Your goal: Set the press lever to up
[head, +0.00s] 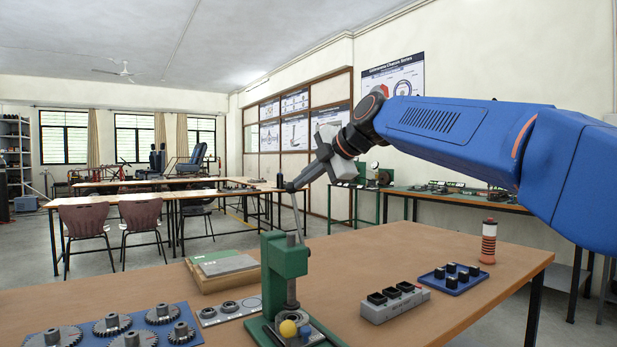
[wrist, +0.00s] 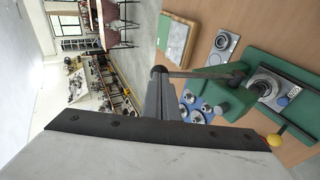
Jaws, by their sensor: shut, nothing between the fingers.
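The green press (head: 284,262) stands at the front of the wooden table. Its thin grey lever (head: 298,218) rises steeply from the press head, leaning slightly left. The lever's upper end is at my gripper (head: 292,186). In the wrist view, the lever (wrist: 200,74) runs from the green press (wrist: 228,98) to a dark end just beyond my shut fingertips (wrist: 160,78). My fingers are beside that end, not around it. Whether they touch it I cannot tell. A yellow ball (head: 288,328) sits low at the press base.
A blue board with several gears (head: 112,325) lies left of the press. A stacked wooden board and book (head: 222,268) lie behind it. A grey block with black sockets (head: 395,301), a blue tray (head: 453,279) and a striped stack (head: 488,243) stand to the right.

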